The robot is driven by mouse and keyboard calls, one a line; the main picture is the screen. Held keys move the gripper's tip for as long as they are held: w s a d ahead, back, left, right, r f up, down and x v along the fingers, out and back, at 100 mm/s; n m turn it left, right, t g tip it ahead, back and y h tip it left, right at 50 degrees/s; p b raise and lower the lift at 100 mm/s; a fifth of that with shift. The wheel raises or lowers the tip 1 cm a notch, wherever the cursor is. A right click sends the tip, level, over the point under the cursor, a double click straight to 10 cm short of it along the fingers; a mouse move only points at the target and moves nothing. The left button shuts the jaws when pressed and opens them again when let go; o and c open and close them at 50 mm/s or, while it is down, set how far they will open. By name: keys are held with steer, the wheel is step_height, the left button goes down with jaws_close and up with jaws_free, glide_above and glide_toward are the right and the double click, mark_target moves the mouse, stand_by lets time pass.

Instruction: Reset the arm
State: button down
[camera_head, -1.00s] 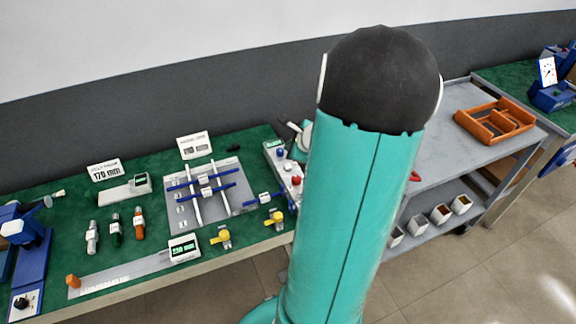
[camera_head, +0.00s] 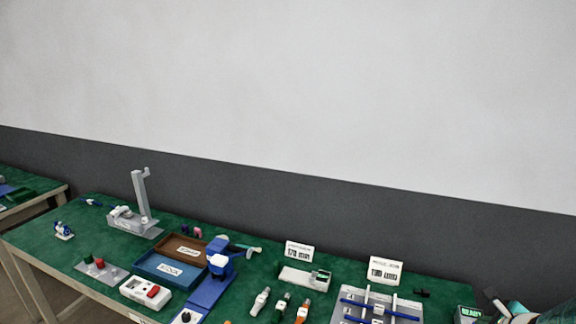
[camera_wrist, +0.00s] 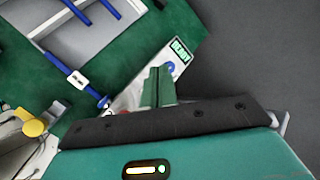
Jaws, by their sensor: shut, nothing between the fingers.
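My gripper shows in the wrist view, its two green fingers (camera_wrist: 158,86) together with nothing between them. They are above or beside a pale box with a green "READY" display (camera_wrist: 181,50); I cannot tell whether they touch it. Part of that box is hidden behind the fingers. In the head view, a teal part of my arm (camera_head: 518,309) shows only at the lower right corner, close to the small display box (camera_head: 467,314). The rest of the arm is out of that view.
A green-topped bench carries a grey frame with blue bars (camera_head: 376,308), a blue tray (camera_head: 160,268), a brown tray (camera_head: 183,248), a blue stand (camera_head: 208,292) and a grey upright post (camera_head: 140,192). A yellow knob (camera_wrist: 34,128) is at left in the wrist view. A plain wall stands behind.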

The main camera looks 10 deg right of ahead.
steer(key=w+a+r+n+g+y, duration=0.1)
steer(key=w+a+r+n, duration=0.15)
steer(key=a+n, duration=0.4)
steer(key=w+a+r+n+y, duration=0.15)
steer(key=a+r+n, duration=0.25)
steer(key=a, duration=0.6)
steer(key=w+a+r+n+g+y, duration=0.1)
steer(key=a+r+n, duration=0.3)
steer(key=a, duration=0.5)
steer(key=s+a+r+n, duration=0.2)
steer(key=s+a+n, duration=0.4)
steer(key=n, duration=0.1)
steer(key=s+a+r+n+g, duration=0.1)
steer(key=s+a+r+n, duration=0.2)
steer(key=s+a+n, duration=0.4)
steer(key=shift+a+n+h, duration=0.25)
steer(key=shift+n+h, duration=0.2)
